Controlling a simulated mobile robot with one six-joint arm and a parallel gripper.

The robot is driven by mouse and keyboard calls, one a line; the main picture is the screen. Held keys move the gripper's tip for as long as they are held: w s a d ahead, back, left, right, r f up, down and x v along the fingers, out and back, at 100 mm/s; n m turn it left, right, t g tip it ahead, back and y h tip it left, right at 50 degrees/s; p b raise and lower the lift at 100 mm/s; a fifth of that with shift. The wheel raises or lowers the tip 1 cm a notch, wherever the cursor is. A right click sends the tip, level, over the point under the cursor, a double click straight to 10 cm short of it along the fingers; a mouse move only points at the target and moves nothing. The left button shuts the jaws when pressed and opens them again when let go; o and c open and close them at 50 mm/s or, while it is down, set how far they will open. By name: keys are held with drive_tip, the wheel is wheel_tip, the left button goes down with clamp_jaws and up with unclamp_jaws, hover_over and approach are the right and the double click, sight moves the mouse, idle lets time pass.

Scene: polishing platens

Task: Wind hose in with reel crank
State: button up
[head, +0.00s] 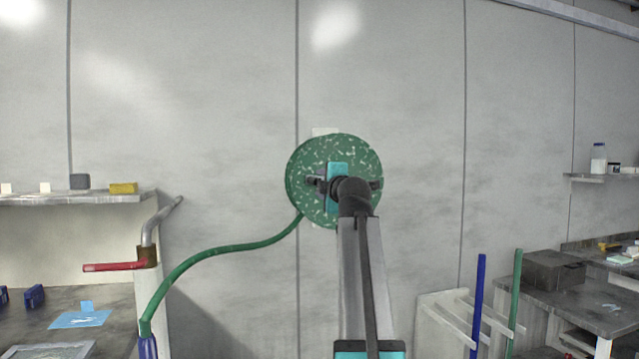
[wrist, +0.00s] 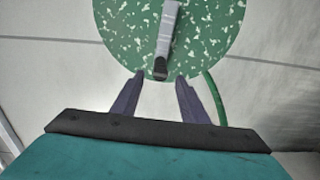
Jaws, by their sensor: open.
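The hose reel (head: 302,165) is a round green disc with pale flecks on the grey wall, partly covered by my arm in the head view. The reel also shows in the wrist view (wrist: 115,35). Its grey crank arm (wrist: 167,30) runs down the disc and ends in a dark knob (wrist: 160,70) near the lower rim. My gripper (wrist: 160,82) is open, its two dark fingers apart on either side just below the knob; I cannot tell whether they touch it. The green hose (head: 220,249) leaves the reel's lower left and sags down to the left.
At left, a bench with a shelf (head: 60,198) carries a yellow block (head: 123,188); a red-handled pipe (head: 115,266) sticks out near the hose. At right stand a blue pole (head: 478,305), a green pole (head: 515,300) and a dark box (head: 553,270). The wall around the reel is clear.

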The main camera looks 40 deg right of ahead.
drive_tip(key=shift+v, duration=2.95)
drive_tip(key=shift+d+f+p, duration=0.1)
drive_tip(key=shift+f+p, duration=0.05)
drive_tip(key=shift+p, duration=0.15)
